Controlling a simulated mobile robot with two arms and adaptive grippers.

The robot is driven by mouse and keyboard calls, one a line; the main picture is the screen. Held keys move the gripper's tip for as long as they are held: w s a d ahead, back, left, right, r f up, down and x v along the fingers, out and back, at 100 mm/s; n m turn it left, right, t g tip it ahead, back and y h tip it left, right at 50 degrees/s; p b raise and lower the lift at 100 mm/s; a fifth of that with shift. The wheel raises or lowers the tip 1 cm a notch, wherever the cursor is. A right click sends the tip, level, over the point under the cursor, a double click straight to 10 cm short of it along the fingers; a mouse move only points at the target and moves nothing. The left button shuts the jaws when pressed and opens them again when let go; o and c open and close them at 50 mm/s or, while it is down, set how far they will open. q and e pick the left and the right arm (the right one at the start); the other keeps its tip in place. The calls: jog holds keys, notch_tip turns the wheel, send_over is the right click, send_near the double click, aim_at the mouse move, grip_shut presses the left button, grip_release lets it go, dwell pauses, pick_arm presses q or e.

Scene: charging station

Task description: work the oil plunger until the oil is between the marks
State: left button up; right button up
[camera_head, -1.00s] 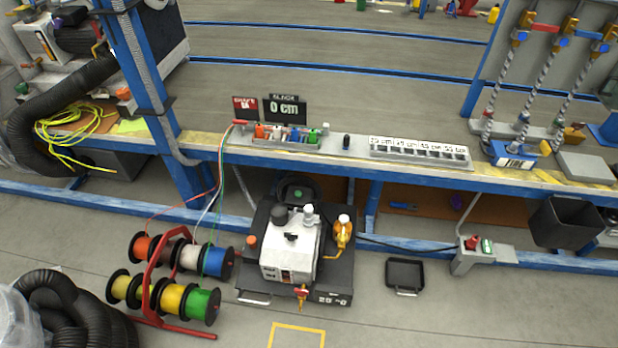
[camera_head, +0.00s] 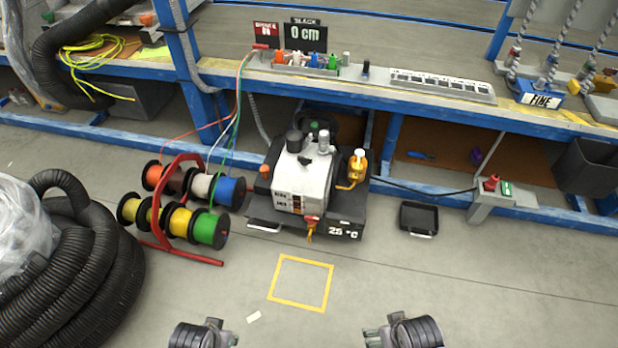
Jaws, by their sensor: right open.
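A white and dark machine (camera_head: 300,180) stands on the floor under the bench, with a "25 °C" display on its front base. A yellow fitting with a light cap (camera_head: 357,166), which may be the oil plunger, stands upright on its right side. A small red and yellow valve-like part (camera_head: 311,227) sits at its front. No oil level or marks can be made out. My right gripper (camera_head: 375,335) is open at the bottom edge, apart from the machine. My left gripper (camera_head: 223,335) is partly cut off at the bottom edge; its opening is unclear.
A red rack of coloured wire spools (camera_head: 183,215) stands left of the machine. Thick black hoses (camera_head: 75,245) lie at far left. A black tray (camera_head: 418,218) and a grey switch box (camera_head: 491,200) are to the right. A yellow floor square (camera_head: 301,283) is clear.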

jog(key=shift+c, duration=0.4)
grip_shut()
dwell(0.9)
dwell(1.1)
